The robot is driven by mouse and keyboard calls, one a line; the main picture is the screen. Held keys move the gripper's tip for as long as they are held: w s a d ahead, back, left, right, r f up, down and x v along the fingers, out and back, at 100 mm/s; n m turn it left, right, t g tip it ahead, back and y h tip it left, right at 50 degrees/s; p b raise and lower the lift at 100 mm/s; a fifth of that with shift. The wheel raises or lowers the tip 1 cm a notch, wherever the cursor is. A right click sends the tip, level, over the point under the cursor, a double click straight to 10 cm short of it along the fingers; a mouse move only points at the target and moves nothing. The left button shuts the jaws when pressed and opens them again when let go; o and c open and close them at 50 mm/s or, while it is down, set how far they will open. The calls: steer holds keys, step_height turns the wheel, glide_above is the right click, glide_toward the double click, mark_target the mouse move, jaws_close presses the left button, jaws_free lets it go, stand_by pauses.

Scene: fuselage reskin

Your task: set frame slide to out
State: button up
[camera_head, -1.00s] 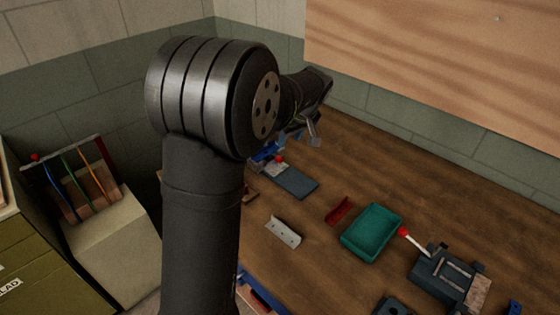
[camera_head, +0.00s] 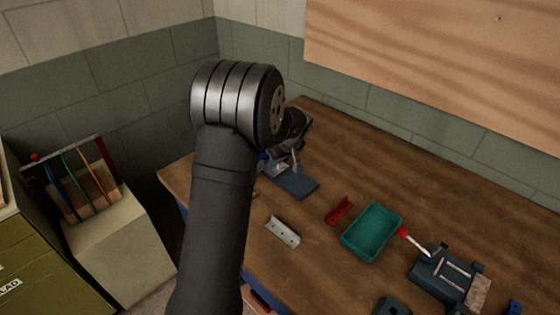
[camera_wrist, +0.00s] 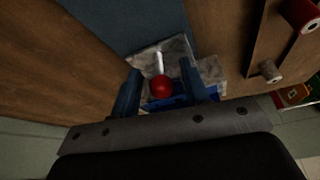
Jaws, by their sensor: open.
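The slide fixture has a blue-grey plate (camera_head: 292,183) lying at the far left of the bench, which also shows in the wrist view (camera_wrist: 125,25). A pale metal block (camera_wrist: 172,50) sits at its end, with blue parts (camera_wrist: 165,102) below. A red ball knob (camera_wrist: 161,87) on a short pale rod stands at this block. My gripper (camera_wrist: 160,68) is open, with one finger on either side of the knob and rod. I cannot tell whether the fingers touch it. In the head view my gripper (camera_head: 295,164) hides the knob and most of the block.
A brown wooden piece with a peg (camera_wrist: 271,71) stands close right in the wrist view.

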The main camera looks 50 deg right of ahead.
steer(key=shift+c, duration=0.2)
jaws_close()
steer(key=s, duration=1.2)
steer(key=shift+s, duration=0.3)
steer(key=shift+o, duration=0.2)
jaws_free()
steer(key=v, duration=1.7)
steer(key=shift+r, duration=0.25)
